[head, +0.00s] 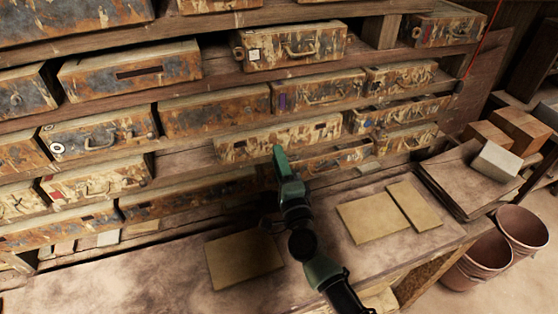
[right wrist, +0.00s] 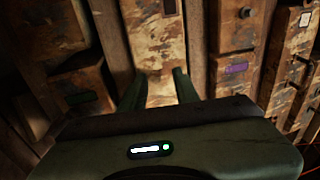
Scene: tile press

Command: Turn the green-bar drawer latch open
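My right gripper (head: 280,152) points at the drawer rows. In the right wrist view its two fingers (right wrist: 157,88) are apart with nothing between them. They face a pale, peeling drawer front (right wrist: 160,50), to the right of the green bar and apart from it. My left gripper is out of view.
A purple bar (right wrist: 237,68) marks a neighbouring drawer; it also shows in the head view (head: 282,101). Below the drawers is a bench with flat tan tiles (head: 368,218). Buckets (head: 475,258) and a grey block (head: 496,161) are at right.

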